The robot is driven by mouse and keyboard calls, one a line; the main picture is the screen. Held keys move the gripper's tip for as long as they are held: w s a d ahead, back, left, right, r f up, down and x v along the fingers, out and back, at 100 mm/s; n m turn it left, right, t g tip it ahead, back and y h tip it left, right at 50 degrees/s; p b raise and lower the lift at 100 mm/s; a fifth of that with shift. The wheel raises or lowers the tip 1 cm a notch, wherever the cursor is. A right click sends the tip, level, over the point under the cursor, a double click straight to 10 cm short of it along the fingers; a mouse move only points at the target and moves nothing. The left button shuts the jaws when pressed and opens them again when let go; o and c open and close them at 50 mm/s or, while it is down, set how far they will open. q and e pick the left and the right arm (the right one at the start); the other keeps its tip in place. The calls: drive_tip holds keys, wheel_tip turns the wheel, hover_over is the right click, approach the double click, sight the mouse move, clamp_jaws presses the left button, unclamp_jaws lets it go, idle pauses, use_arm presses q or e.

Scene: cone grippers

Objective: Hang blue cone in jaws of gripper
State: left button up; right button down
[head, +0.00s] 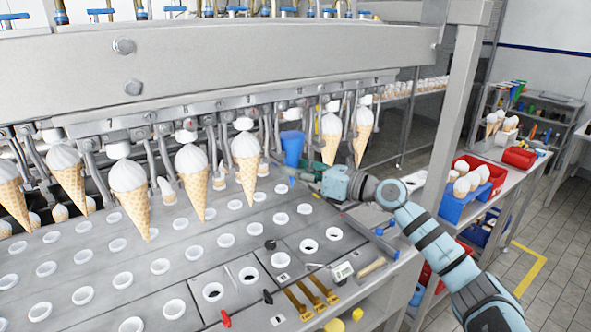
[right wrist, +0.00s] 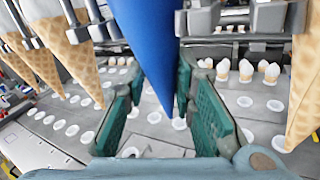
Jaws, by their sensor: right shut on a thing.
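The blue cone (head: 293,147) is upright, point down, in the row of machine grippers under the steel beam, in a place between two hanging ice-cream cones. My right gripper (head: 308,172) reaches in from the right and is shut on its lower part. In the right wrist view the blue cone (right wrist: 152,45) stands between the green finger pads (right wrist: 160,110), its tip pointing down at the plate. The machine jaws (head: 291,112) are just above the cone in the head view; whether they touch it I cannot tell. My left gripper is not in view.
Wafer cones with white tops hang on both sides, a near one (head: 245,155) on the left and another (head: 331,135) on the right. Below is a steel plate (head: 235,245) with white-rimmed holes. A steel post (head: 455,110) stands right of the row.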

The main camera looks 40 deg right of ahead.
drive_tip(key=shift+f+b, duration=0.45)
drive_tip(key=shift+f, duration=0.1)
idle(0.5)
drive_tip(key=c, duration=0.9)
unclamp_jaws()
drive_tip(key=shift+c, duration=0.2)
drive_tip(key=s+b, duration=0.9)
drive_tip(key=b, duration=1.1)
drive_tip(key=shift+b, duration=0.35)
